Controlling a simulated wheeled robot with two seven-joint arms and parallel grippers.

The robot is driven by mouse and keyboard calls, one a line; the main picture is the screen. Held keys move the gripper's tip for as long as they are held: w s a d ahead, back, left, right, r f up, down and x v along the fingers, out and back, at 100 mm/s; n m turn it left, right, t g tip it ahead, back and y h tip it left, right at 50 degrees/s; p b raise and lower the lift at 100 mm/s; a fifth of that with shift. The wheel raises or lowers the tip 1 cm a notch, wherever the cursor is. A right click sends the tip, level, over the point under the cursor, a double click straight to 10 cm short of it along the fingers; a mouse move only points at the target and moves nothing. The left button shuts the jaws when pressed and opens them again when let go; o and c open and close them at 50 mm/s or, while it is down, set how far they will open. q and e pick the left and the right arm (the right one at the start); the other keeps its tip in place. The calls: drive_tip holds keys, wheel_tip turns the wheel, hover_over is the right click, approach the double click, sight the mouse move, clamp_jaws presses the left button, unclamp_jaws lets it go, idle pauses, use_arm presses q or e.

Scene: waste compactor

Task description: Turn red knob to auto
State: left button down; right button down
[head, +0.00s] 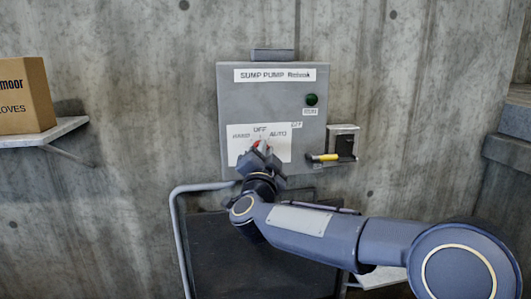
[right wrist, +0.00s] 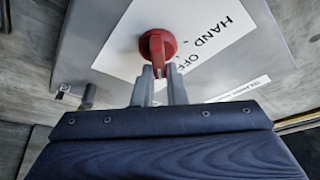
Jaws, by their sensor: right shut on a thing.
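The red knob (right wrist: 157,44) sits on a white label plate (right wrist: 120,62) marked HAND and OFF in the right wrist view. In the head view the knob (head: 256,145) is mostly hidden behind my right gripper (head: 262,151), and the label reads HAND, OFF and AUTO from left to right. The grey sump pump box (head: 240,105) is on the concrete wall. My right gripper also shows in the right wrist view (right wrist: 160,70), with its fingers shut on the knob's lower part. The knob's exact pointing direction is hard to tell. My left gripper is not in view.
A green light (head: 312,99) is at the box's upper right. A small box with a yellow-tipped lever (head: 325,157) is mounted on the right. A shelf (head: 45,136) holds a cardboard box (head: 25,95) at the left. A dark panel with a grey rail (head: 177,230) stands below.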

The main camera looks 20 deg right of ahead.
drive_tip(key=c, duration=1.5)
unclamp_jaws()
drive_tip(key=shift+o, duration=0.2)
drive_tip(key=b+v, duration=0.1)
drive_tip(key=v, duration=0.6)
drive_tip(key=shift+s+a, duration=0.2)
drive_tip(key=shift+s, duration=0.1)
